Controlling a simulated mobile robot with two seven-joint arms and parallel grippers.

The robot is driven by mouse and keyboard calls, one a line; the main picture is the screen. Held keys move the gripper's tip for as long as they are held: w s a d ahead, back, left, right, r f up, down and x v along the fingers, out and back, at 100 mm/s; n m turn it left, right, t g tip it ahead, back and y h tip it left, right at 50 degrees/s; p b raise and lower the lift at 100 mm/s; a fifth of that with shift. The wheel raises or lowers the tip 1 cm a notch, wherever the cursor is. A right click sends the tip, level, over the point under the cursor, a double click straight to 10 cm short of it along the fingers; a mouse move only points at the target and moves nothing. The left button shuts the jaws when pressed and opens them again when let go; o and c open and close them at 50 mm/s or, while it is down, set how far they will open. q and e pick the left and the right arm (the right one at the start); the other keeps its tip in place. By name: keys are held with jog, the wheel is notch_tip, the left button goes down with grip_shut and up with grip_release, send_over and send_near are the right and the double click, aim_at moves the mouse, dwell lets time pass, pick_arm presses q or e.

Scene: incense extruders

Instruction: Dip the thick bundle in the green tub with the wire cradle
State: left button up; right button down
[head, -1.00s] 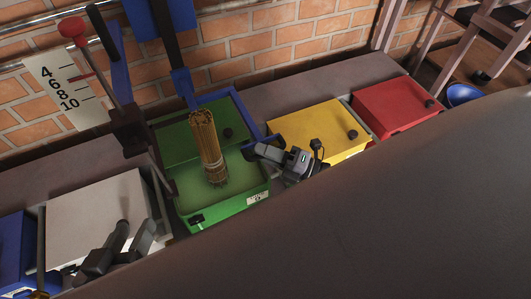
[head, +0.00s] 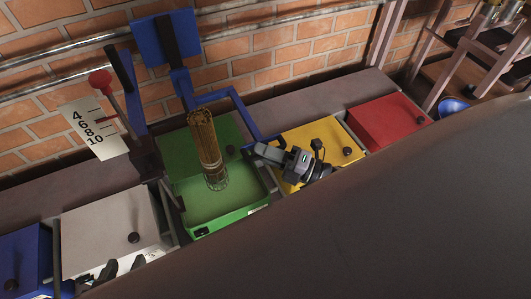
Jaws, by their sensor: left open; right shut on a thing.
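The thick bundle (head: 203,138) of brown sticks stands nearly upright, slightly tilted, in the wire cradle (head: 216,181). The cradle is over the green tub (head: 237,217), with its lower end at or near the pale green liquid; I cannot tell how deep it is. The tub's dark green lid (head: 185,150) is behind the bundle. A blue bent bar (head: 242,112) runs from the wall-side post down to my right gripper (head: 262,150), which is shut on its end. My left gripper (head: 122,266) is open and empty at the lower left, in front of the white tub.
The white tub (head: 85,235) and a blue tub (head: 22,255) are left of the green one. Yellow (head: 318,140) and red (head: 385,118) tubs are right. A red-knobbed lever (head: 101,80) stands beside a numbered scale (head: 85,122). A brick wall closes the back.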

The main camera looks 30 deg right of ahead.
pick_arm(q)
jog(key=shift+s+a+f, duration=0.1)
jog(key=shift+s+a, duration=0.05)
jog(key=shift+a, duration=0.05)
pick_arm(e)
jog(key=shift+r, duration=0.45)
jog(key=c, duration=1.1)
grip_release()
jog(key=shift+f, duration=0.1)
pick_arm(q)
jog(key=shift+s+a+f, duration=0.1)
jog(key=shift+a+f, duration=0.1)
pick_arm(e)
jog(key=r+v, duration=0.1)
jog(key=v, duration=0.6)
jog(key=shift+f, duration=0.45)
jog(key=shift+d, duration=0.1)
pick_arm(q)
jog(key=shift+r, duration=0.15)
